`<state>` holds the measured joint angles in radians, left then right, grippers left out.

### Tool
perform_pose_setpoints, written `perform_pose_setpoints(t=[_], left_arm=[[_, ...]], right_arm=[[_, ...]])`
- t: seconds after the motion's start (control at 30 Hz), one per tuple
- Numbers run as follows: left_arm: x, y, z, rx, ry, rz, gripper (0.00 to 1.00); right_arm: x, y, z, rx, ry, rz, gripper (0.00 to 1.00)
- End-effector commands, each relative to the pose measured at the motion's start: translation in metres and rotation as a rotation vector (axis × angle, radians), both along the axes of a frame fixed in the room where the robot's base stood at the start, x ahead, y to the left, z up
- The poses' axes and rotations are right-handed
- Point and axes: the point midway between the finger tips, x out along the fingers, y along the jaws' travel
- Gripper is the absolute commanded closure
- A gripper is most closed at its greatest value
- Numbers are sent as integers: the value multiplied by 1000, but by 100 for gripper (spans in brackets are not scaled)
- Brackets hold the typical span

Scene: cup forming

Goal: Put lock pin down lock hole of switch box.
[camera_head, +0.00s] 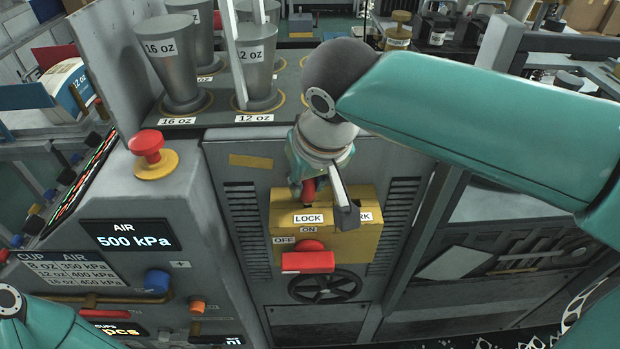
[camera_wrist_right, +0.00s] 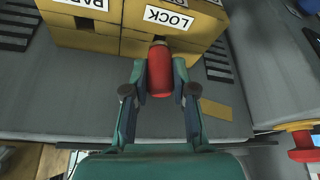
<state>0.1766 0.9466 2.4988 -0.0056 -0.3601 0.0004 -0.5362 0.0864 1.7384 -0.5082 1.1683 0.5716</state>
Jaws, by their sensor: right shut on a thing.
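The red lock pin (camera_head: 308,189) is between the fingers of my right gripper (camera_head: 306,182), which is shut on it. The pin also shows in the right wrist view (camera_wrist_right: 160,74), with its end close to the box near the LOCK label. The yellow switch box (camera_head: 344,248) is on the grey machine front, with LOCK and partly covered PARK labels on top and ON and OFF labels on its face. A red switch handle (camera_head: 308,262) sits low on the box. The lock hole is hidden, so I cannot tell whether the pin's end is in it. My left gripper is out of view.
Grey metal cups (camera_head: 181,62) stand on the shelf above the box. A red mushroom button (camera_head: 147,144) on a yellow base is at left. A dark handwheel (camera_head: 325,286) is below the box.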

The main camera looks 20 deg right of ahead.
Motion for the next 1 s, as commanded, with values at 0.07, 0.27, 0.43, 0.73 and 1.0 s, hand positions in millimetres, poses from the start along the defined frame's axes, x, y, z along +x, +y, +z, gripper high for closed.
perform_pose_setpoints(t=[0.07,0.27,0.43,0.73,1.0], left_arm=[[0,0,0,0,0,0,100],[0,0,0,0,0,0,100],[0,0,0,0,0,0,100],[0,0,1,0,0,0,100],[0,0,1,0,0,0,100]], right_arm=[[0,0,0,0,-1,0,100],[0,0,1,0,-1,0,53],[0,0,0,0,-1,1,45],[-2,1,6,1,-3,1,45],[-18,0,46,3,-6,2,45]])
